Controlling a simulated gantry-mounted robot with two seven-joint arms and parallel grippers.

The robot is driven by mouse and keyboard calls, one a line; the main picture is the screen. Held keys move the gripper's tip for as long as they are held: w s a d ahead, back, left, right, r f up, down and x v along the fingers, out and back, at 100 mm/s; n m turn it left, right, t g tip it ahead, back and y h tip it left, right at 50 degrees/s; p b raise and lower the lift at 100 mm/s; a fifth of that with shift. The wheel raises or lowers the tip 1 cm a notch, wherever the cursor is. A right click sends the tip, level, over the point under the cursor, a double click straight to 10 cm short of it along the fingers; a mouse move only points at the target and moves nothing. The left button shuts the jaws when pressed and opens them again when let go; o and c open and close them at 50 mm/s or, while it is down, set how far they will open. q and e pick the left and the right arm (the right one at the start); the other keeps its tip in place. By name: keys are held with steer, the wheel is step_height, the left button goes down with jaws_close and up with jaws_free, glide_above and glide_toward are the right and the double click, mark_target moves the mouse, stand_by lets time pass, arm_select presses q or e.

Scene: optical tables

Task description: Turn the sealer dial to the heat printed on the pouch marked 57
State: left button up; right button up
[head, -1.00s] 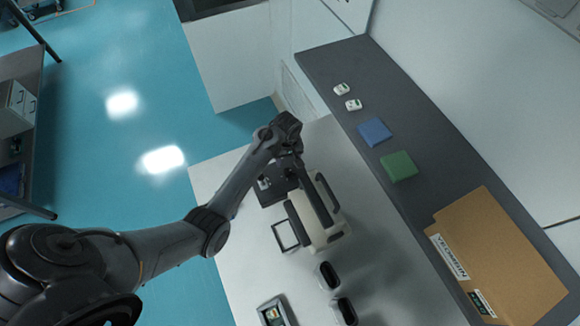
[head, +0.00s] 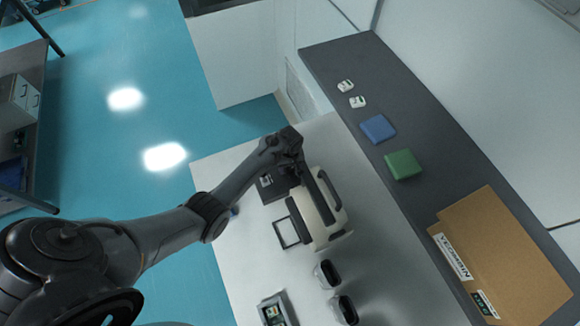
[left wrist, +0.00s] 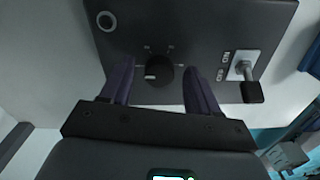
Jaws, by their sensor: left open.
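The sealer (head: 331,217) is a cream machine with dark bars and a black control box (head: 269,188), standing on the pale table. In the left wrist view its black panel (left wrist: 200,25) carries a round black dial (left wrist: 160,78) with a white pointer mark facing left and small, unreadable marks around it. My left gripper (head: 290,168) is over the control box. Its open fingers (left wrist: 158,82) stand on either side of the dial, with a gap visible on both sides. No number 57 is readable on any pouch. My right gripper is not in view.
A black frame (head: 287,233), two dark cups (head: 327,274) (head: 344,309) and a small tray (head: 276,310) lie near the sealer. The grey shelf holds blue (head: 378,128) and green (head: 403,164) blocks and cardboard (head: 505,250).

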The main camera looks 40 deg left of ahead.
arm_select(q)
steer(key=c, duration=1)
steer(key=shift+c, duration=0.2)
steer(key=m+p, duration=0.1)
steer(key=m, duration=0.1)
steer(key=shift+r+m+p, duration=0.15)
steer(key=shift+m+p, duration=0.15)
steer(key=m+p, duration=0.1)
steer(key=m, duration=0.1)
steer(key=shift+m, duration=0.4)
steer(key=m, duration=0.3)
steer(key=shift+p, duration=0.35)
steer(key=shift+m, duration=1.6)
